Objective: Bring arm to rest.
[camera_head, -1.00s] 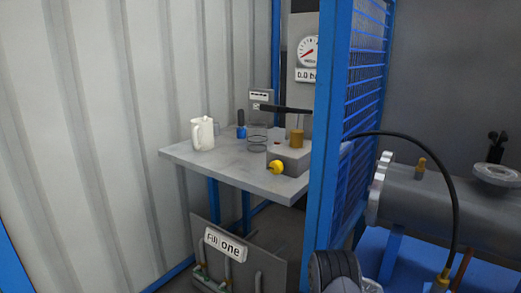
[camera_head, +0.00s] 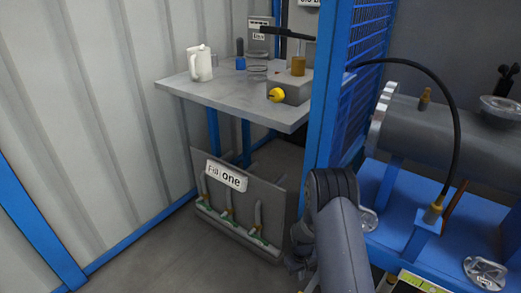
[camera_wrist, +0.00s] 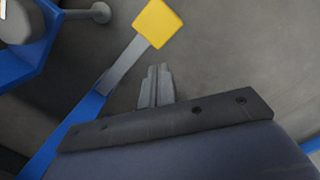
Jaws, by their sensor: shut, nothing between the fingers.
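My gripper (camera_wrist: 158,72) shows in the wrist view with its two grey fingers together and nothing between them. Grey floor lies beyond the fingertips, and the fingers appear clear of other things. In the head view my dark grey arm rises at the lower middle, in front of the blue frame post. The gripper's fingers cannot be made out there.
A flanged grey shell (camera_head: 420,130) rests on a blue stand at the right, with a black hose. A grey table (camera_head: 210,92) holds a white jug (camera_head: 200,64) and a yellow knob (camera_head: 276,95). A yellow block (camera_wrist: 157,23) is close to the fingertips in the wrist view.

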